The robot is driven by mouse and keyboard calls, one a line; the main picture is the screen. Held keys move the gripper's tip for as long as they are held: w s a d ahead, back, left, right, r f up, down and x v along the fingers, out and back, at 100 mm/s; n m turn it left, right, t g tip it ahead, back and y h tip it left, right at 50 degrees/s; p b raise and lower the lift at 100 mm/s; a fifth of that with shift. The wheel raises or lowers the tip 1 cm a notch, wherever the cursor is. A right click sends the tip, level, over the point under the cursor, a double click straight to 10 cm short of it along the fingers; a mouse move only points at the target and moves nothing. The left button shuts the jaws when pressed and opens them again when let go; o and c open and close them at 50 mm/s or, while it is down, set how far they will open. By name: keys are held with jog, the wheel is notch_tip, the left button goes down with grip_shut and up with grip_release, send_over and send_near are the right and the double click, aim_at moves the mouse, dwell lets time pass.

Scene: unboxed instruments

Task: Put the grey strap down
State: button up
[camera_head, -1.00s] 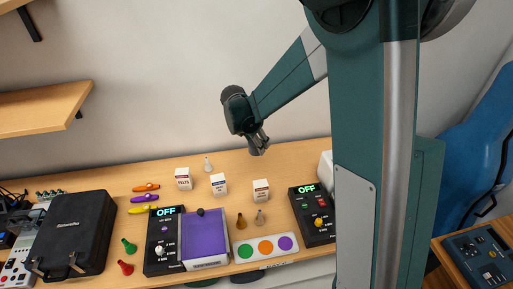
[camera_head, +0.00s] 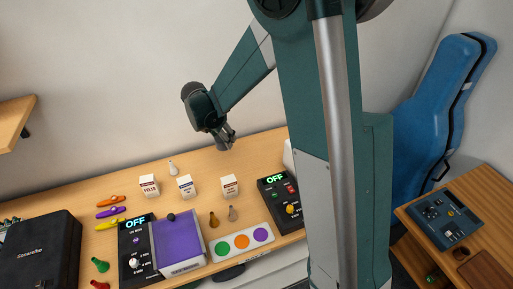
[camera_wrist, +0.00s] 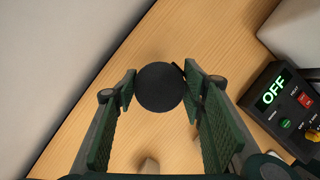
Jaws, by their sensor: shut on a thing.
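My gripper (camera_head: 227,139) hangs in the air above the back of the wooden table, in front of the wall. In the wrist view its two green ribbed fingers are closed on a dark grey, round-faced thing (camera_wrist: 161,87), apparently the grey strap, rolled up. Only its rounded end shows there, and no loose strap end can be made out. In the head view it is small and hard to tell from the fingertips. Bare wood shows around it in the wrist view.
The table (camera_head: 262,151) is clear at its back right. Three white boxes, including one (camera_head: 229,186) nearest the gripper, stand below it in the picture. A black OFF device (camera_head: 281,201) is to the right. A purple box (camera_head: 178,240) and colour-dot panel (camera_head: 241,242) are in front.

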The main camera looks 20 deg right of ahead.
jog(key=d+n, duration=0.1)
jog(key=d, duration=1.9)
jog(key=shift+d+r, duration=0.15)
jog(key=shift+d, duration=0.2)
jog(key=shift+s, duration=0.1)
jog(key=shift+f, duration=2.95)
jog(key=shift+f, duration=2.05)
jog(key=shift+f, duration=0.2)
jog(key=o, duration=0.9)
jog(key=shift+r, duration=0.25)
